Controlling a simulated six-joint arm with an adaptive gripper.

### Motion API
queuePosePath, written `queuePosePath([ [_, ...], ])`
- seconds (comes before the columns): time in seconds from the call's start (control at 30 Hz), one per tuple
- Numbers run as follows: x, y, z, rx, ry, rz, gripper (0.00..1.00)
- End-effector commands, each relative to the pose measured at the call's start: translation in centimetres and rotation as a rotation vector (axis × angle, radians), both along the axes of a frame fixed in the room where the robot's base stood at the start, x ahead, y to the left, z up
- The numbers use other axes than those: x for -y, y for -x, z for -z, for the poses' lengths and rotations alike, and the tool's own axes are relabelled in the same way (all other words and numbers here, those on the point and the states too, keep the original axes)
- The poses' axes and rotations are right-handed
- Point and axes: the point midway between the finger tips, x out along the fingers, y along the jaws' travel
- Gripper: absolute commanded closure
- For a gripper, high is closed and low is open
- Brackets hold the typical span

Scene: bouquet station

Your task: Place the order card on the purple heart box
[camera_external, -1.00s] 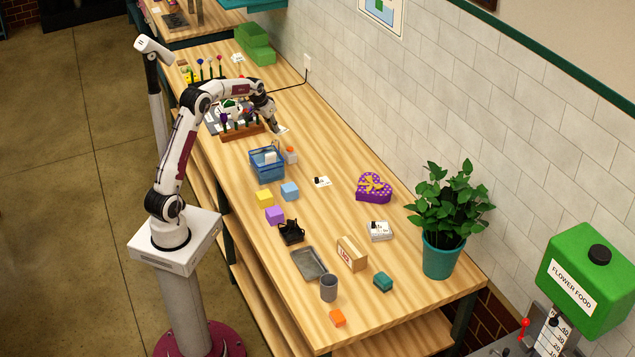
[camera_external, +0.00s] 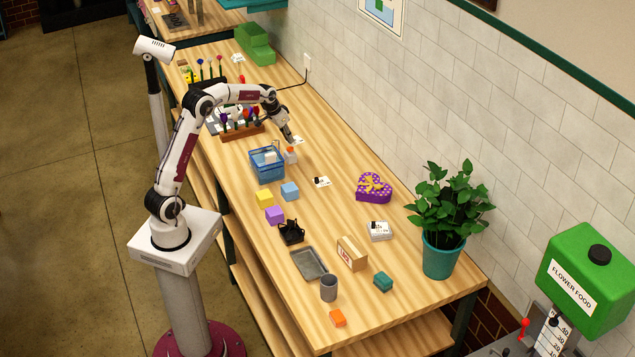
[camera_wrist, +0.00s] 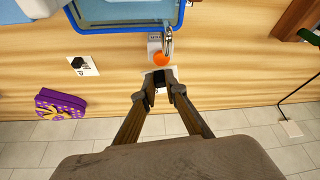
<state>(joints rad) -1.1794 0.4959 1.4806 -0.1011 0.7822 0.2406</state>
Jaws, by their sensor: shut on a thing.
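My gripper (camera_external: 289,139) is shut on a small white card (camera_external: 298,140), which I take to be the order card. It holds the card above the wooden bench, beyond the blue basket. In the wrist view, my gripper (camera_wrist: 160,84) is closed at centre, and only a little of the white card (camera_wrist: 173,71) shows behind the fingertips. The purple heart box (camera_external: 374,188), with a yellow bow and dotted side, sits on the bench near the wall, well apart from my gripper. It also shows at the left of the wrist view (camera_wrist: 60,105).
A blue basket (camera_external: 266,166) and an orange-capped bottle (camera_external: 291,156) stand close to my gripper. Another white card with a black item (camera_external: 321,182) lies between basket and heart box. A potted plant (camera_external: 443,255) stands near the heart box. Bench beside the wall is mostly clear.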

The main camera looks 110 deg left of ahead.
Motion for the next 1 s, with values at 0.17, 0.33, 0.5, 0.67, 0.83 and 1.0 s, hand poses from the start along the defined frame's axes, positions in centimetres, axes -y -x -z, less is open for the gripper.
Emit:
queuePosePath([
  [0.17, 3.7, -4.8, -0.1, 0.0, 0.001, 0.106, 1.0],
  [0.33, 7.4, -8.7, -0.2, 0.001, 0.001, 0.202, 1.0],
  [0.5, 11.3, -12.3, -0.3, 0.001, 0.001, 0.298, 1.0],
  [0.67, 15.2, -15.2, -0.3, 0.0, 0.002, 0.388, 1.0],
  [0.83, 19.6, -17.9, -0.3, 0.001, 0.002, 0.483, 1.0],
  [1.0, 24.1, -20.1, -0.3, 0.0, 0.003, 0.577, 1.0],
])
